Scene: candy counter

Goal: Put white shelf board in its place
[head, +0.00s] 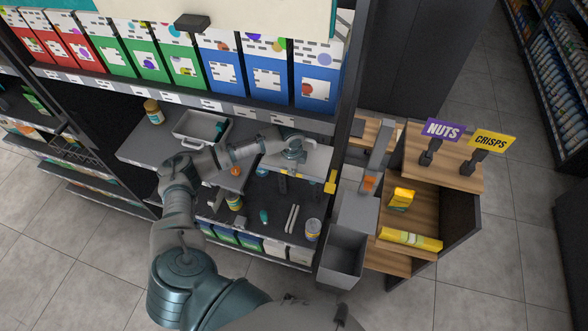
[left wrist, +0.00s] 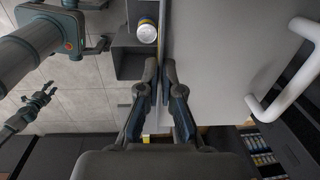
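The white shelf board (head: 314,161) is at the right end of the shelving unit in the head view, above the lower shelf. In the left wrist view a pale flat panel (left wrist: 215,65) fills the right half and appears to be this board. My left gripper (head: 291,152) is at the board in the head view, its fingertips hidden. In the left wrist view its fingers (left wrist: 160,68) are close together on either side of the panel edge, seemingly shut on it. My right gripper (left wrist: 45,93) shows at the left of the wrist view, apart from the board, fingers spread.
A grey tray (head: 179,133) and a jar (head: 153,112) stand on the middle shelf. A can (head: 312,229) and small items lie on the lower shelf. A grey bin (head: 341,268) and the wooden snack stand (head: 440,172) are close on the right. A yellow bracket (head: 330,181) marks the upright.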

